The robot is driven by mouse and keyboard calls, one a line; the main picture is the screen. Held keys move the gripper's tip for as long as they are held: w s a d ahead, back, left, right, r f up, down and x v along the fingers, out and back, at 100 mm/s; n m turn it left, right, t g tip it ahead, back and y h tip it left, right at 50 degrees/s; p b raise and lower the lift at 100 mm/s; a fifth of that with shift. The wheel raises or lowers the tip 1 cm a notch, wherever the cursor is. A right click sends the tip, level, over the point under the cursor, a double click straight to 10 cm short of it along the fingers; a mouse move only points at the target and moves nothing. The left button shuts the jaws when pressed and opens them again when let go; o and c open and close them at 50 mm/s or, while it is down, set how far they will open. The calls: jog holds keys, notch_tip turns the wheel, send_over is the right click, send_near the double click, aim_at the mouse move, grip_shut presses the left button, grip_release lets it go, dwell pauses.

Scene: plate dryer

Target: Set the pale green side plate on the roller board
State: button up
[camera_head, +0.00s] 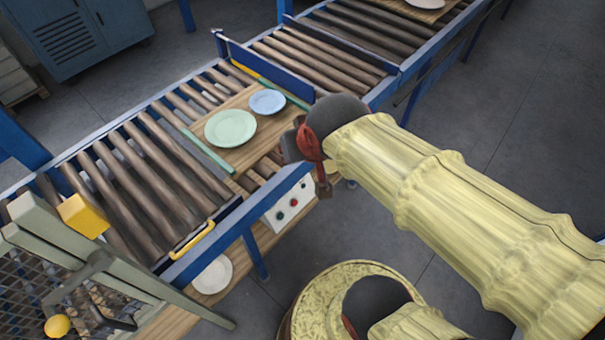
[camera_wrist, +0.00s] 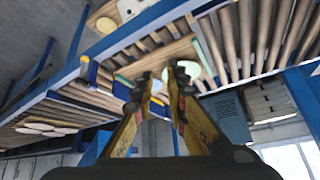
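The pale green side plate (camera_head: 231,128) lies flat on the wooden roller board (camera_head: 191,127), which rests on the rollers. A smaller light blue plate (camera_head: 267,102) lies beside it on the same board. In the head view my gripper (camera_head: 323,188) is mostly hidden by my wrist, at the conveyor's near side, right of the plates. In the wrist view my gripper (camera_wrist: 160,75) has its fingers apart with nothing held between them. The green plate (camera_wrist: 189,69) shows beyond the fingertips, partly covered by one finger.
A blue rail (camera_head: 262,68) crosses the rollers behind the board. A control box (camera_head: 287,205) hangs on the near side. A white plate (camera_head: 213,274) sits on the lower shelf. Another plate (camera_head: 425,3) lies at the far end. A mesh frame (camera_head: 75,265) stands front left.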

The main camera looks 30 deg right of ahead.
jog(key=s+a+r+n+g, duration=0.1)
jog(key=s+a+n, duration=0.1)
jog(key=s, duration=0.5)
jog(key=shift+r+y, duration=0.25)
jog(key=shift+y, duration=0.05)
dwell(1.7)
